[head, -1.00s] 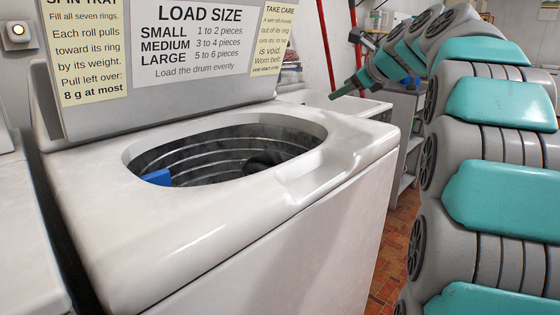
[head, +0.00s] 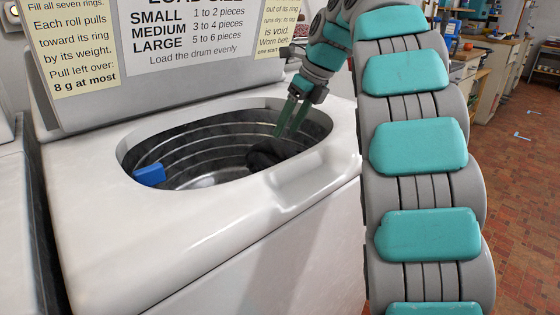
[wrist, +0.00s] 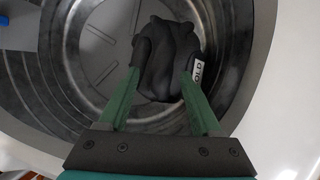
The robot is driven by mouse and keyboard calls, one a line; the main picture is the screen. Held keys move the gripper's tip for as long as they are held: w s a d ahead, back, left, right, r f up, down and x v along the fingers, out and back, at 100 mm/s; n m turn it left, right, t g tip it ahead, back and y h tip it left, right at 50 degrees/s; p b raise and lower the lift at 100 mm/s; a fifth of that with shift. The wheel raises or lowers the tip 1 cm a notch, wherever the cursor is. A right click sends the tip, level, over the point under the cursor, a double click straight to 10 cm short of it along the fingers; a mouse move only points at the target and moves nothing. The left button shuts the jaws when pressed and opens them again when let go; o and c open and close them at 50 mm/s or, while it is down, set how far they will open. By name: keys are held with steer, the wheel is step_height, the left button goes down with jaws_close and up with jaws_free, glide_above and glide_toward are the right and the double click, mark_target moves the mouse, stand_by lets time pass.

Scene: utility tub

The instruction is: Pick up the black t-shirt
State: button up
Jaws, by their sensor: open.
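The black t-shirt (head: 272,153) lies bunched inside the drum of the top-loading washer (head: 240,215), at the right side of the opening. It also shows in the wrist view (wrist: 165,60) as a dark crumpled heap with a white tag (wrist: 198,72) on its right. My gripper (head: 285,133) reaches down into the opening just above the t-shirt. Its two green fingers are open, and in the wrist view (wrist: 168,75) the tips are at the left and right of the cloth. I cannot tell whether they touch it.
A blue object (head: 149,174) sits at the left rim of the drum opening. The raised lid (head: 165,60) with signs stands behind the opening. The metal drum floor (wrist: 98,45) beside the t-shirt is bare.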

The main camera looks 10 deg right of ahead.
mark_target(281, 142)
steer(key=shift+x, duration=2.7)
steer(key=shift+d, duration=0.15)
jaws_close()
steer(key=shift+w, duration=0.1)
